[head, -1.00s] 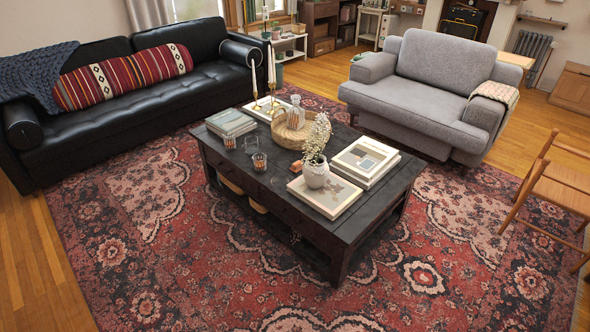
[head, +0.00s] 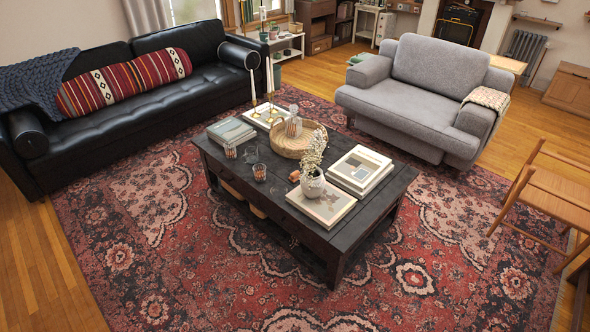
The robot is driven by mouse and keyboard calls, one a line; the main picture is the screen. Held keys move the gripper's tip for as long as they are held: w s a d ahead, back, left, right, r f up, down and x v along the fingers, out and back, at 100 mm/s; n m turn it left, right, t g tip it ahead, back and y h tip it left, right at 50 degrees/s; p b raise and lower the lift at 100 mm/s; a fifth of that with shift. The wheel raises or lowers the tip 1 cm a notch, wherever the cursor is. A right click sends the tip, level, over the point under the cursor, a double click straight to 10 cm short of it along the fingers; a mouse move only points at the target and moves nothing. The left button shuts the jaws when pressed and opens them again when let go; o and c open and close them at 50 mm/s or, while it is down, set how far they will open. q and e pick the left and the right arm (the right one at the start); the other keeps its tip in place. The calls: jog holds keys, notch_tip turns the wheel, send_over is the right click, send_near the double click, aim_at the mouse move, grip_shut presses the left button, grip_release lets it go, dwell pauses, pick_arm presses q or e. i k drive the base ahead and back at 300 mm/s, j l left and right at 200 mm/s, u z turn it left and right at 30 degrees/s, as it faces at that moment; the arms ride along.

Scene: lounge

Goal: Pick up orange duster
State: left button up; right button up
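A small orange object (head: 295,175) lies on the dark wooden coffee table (head: 240,205), just left of the white vase (head: 312,184). It could be the orange duster, but it is too small and partly hidden to be sure. No other orange duster shows clearly. Neither of my grippers is in view.
The table also holds books (head: 361,168), a round wicker tray (head: 290,147), glasses (head: 259,172) and candlesticks. A black sofa (head: 150,95) stands at left, a grey armchair (head: 410,105) behind right, a wooden chair (head: 555,195) at right. The patterned rug (head: 190,260) in front is clear.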

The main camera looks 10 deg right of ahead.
aim_at(294, 176)
jog(key=i+j, duration=0.1)
jog(key=i, duration=0.45)
jog(key=i+j+z, duration=0.1)
jog(key=i, duration=0.5)
jog(key=i+j, duration=0.1)
jog(key=i, duration=0.45)
